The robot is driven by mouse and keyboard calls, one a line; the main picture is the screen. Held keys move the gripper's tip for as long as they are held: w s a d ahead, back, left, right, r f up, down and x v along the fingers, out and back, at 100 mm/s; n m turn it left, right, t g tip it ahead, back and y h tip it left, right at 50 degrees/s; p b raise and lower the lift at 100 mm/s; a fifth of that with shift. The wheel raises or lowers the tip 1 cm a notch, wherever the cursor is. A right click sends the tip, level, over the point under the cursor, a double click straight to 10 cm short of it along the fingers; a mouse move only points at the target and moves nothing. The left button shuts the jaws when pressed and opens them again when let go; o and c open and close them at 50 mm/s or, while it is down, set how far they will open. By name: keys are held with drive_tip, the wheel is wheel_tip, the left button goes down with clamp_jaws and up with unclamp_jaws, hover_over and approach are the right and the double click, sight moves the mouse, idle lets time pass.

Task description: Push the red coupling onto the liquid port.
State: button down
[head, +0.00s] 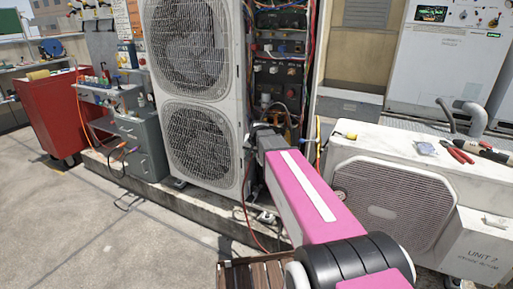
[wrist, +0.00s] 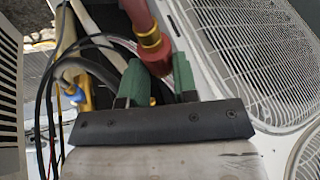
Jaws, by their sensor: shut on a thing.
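The red coupling (wrist: 155,55), with a brass-yellow band and a dark red hose running up from it, is in the wrist view. Its lower end sits between the two green fingertips of my gripper (wrist: 160,80), which is shut on it. In the head view my gripper is mostly hidden behind my pink arm, beside the open service side of the tall condenser (head: 200,105). A thin red hose (head: 246,205) hangs there. I cannot make out the liquid port in either view, nor whether the coupling touches anything.
Black cables (wrist: 52,85) and a yellow hose with a blue part (wrist: 75,93) lie left of my gripper. The condenser's fan grille (wrist: 245,50) is close on the right. A low unit (head: 395,200) with tools on top stands right of my arm.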

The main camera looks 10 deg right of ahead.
drive_tip(key=w+d+f+m+t+y, duration=0.1)
drive_tip(key=w+d+m+t+y, duration=0.3)
drive_tip(key=w, duration=0.7)
drive_tip(key=shift+d+f+m+t, duration=0.2)
drive_tip(key=shift+d+m+t, duration=0.9)
drive_tip(key=shift+d+m, duration=0.25)
drive_tip(key=shift+w+d, duration=0.75)
drive_tip(key=shift+w, duration=0.35)
idle(2.0)
drive_tip(key=c, duration=0.8)
unclamp_jaws()
drive_tip(key=shift+s, duration=0.1)
drive_tip(key=s+a, duration=0.4)
drive_tip(key=s, duration=0.2)
drive_tip(key=shift+a, duration=0.2)
